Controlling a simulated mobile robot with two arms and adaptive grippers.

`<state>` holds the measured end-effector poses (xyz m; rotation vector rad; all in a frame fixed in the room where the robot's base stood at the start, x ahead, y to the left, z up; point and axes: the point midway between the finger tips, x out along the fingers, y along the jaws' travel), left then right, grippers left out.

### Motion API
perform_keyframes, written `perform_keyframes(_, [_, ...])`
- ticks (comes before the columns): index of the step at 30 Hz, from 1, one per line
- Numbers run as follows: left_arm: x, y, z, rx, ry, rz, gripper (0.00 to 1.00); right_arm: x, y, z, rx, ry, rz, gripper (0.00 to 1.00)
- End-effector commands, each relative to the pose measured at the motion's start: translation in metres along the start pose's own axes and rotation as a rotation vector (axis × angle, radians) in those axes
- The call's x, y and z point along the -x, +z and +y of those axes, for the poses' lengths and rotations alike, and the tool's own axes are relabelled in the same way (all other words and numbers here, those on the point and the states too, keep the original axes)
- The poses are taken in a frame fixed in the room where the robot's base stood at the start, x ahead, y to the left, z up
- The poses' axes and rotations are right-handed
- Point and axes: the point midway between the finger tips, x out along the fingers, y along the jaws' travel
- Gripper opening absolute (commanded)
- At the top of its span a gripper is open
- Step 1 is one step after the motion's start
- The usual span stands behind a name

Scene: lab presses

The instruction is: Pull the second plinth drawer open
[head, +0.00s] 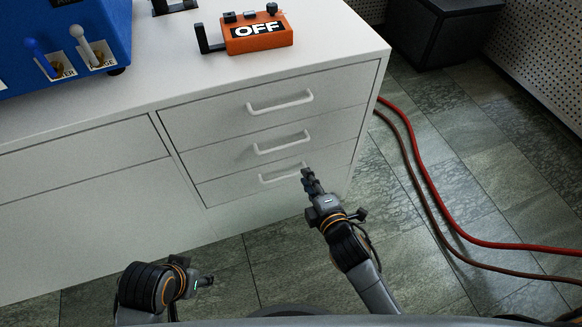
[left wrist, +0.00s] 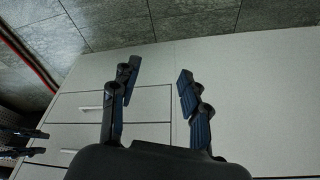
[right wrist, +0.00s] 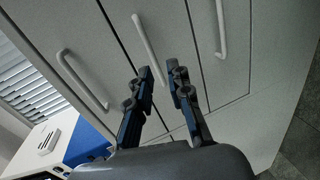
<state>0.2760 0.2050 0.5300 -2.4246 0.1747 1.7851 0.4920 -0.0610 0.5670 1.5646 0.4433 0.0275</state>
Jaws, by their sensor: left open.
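The white cabinet has three stacked drawers at its right end, all looking flush and shut. The second drawer (head: 225,155) has a pale bar handle (head: 282,143). My right gripper (head: 309,180) is open in front of the drawers, overlapping the third drawer's handle (head: 265,177) in the head view. In the right wrist view the second drawer's handle (right wrist: 148,45) runs down between the open fingers (right wrist: 161,78) of my right gripper; no grip shows, and the depth gap is unclear. My left gripper (head: 206,282) is low and left of the drawers, open and empty in its wrist view (left wrist: 157,78).
An orange OFF box (head: 258,40) and a blue device (head: 60,45) stand on the cabinet top. Red hoses (head: 440,200) cross the floor at right. A black box (head: 445,28) stands behind. Floor before the drawers is clear apart from my arms.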

Motion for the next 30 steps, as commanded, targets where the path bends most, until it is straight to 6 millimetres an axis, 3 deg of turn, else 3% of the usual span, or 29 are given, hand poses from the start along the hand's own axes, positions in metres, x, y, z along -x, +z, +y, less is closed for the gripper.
perform_keyframes(8, [0.013,0.003,-0.001,0.001,-0.002,0.010,0.46,-0.009,-0.005,0.018,0.066,0.060,0.007,0.19])
perform_keyframes(20, [-0.003,0.009,0.000,0.001,-0.002,0.013,0.46,-0.088,-0.005,0.021,0.062,0.057,0.007,0.19])
perform_keyframes(24, [-0.007,-0.024,0.004,-0.004,0.004,0.158,0.46,-0.110,-0.005,0.021,0.061,0.056,0.007,0.19])
perform_keyframes(30, [-0.005,-0.058,0.008,-0.009,0.013,0.311,0.46,-0.129,-0.005,0.023,0.061,0.055,0.006,0.19])
